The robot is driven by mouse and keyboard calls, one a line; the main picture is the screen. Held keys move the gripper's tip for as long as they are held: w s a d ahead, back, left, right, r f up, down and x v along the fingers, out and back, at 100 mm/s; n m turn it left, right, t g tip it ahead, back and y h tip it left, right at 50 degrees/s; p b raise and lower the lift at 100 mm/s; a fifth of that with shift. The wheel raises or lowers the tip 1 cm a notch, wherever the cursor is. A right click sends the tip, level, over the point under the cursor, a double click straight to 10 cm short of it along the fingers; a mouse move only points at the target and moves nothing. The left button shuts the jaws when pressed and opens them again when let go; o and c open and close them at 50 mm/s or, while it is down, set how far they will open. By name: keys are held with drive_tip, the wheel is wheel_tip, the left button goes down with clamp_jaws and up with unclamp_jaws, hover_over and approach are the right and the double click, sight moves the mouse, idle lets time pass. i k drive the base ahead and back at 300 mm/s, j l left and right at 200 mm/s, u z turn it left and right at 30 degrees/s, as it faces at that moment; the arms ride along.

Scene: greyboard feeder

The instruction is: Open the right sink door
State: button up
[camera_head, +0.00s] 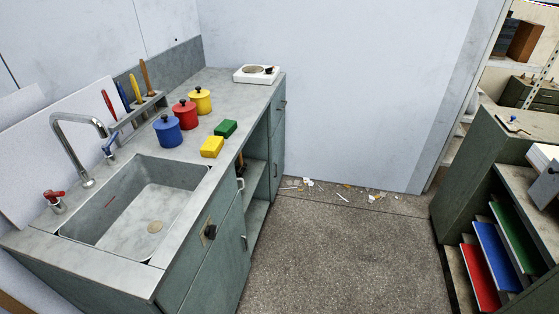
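The grey-green sink cabinet runs along the left, with a sink basin (135,212) set in its grey worktop. Its front faces right and is seen steeply from above. The front panels below the basin (222,262) look shut and lie flush. My gripper is not in view.
Open shelves (256,185) and a further shut cabinet front (279,135) continue along the unit. Small litter (340,190) lies by the back wall. A green shelf unit (470,160) with coloured trays stands right. The speckled floor (330,260) between is clear.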

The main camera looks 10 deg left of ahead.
sight(276, 144)
drive_tip(key=i+u, duration=0.1)
drive_tip(key=i, duration=0.4)
drive_tip(key=i+l+u, duration=0.1)
drive_tip(key=i, duration=0.35)
drive_tip(key=i+l+u, duration=0.1)
drive_tip(key=i, duration=0.4)
drive_tip(key=i+l+u, duration=0.1)
drive_tip(key=i, duration=0.35)
drive_tip(key=i+l+u, duration=0.1)
drive_tip(key=i, duration=0.4)
drive_tip(key=i+l, duration=0.3)
drive_tip(key=i, duration=0.15)
drive_tip(key=i+l+u, duration=0.15)
drive_tip(key=i, duration=0.3)
